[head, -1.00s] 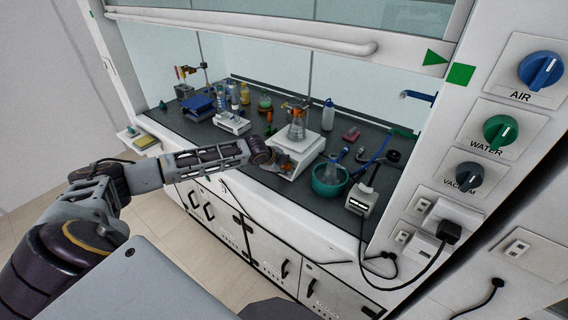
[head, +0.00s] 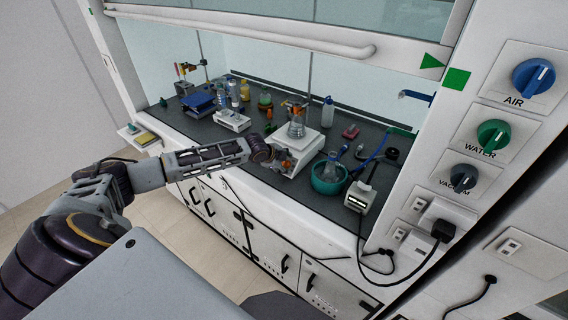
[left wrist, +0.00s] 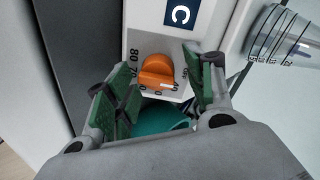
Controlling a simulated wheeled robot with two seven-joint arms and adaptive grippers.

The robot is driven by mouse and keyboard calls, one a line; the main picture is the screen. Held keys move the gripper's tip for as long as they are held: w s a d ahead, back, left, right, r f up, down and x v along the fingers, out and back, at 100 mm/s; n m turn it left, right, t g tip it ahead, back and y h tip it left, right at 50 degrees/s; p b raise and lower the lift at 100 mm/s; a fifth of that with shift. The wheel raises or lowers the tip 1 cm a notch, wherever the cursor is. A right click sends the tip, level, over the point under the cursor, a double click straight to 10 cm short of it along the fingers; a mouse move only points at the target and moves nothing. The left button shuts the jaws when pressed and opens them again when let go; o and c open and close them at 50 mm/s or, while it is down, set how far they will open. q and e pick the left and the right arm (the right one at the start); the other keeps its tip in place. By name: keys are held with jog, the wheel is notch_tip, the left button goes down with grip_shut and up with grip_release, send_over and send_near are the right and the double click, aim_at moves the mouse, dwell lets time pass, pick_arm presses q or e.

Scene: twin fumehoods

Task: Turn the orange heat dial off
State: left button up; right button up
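The orange heat dial (left wrist: 156,72) is on the front of the white hotplate (left wrist: 130,17), beside a printed number scale. In the left wrist view it lies between the green-padded fingers of my left gripper (left wrist: 168,68). The fingers are open, with a visible gap on each side of the dial. In the head view my left gripper (head: 282,160) is at the front of the hotplate (head: 305,143), and the dial is hard to make out there. My right gripper is not in view.
A teal bowl (head: 329,185) holding a flask stands just right of the hotplate. A small white device (head: 360,197) is beyond it. Bottles and blue racks (head: 200,102) stand at the left. The raised sash (head: 240,34) crosses above the bench.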

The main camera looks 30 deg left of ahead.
pick_arm(q)
jog(key=shift+v, duration=0.95)
jog(key=v, duration=1)
dwell(0.7)
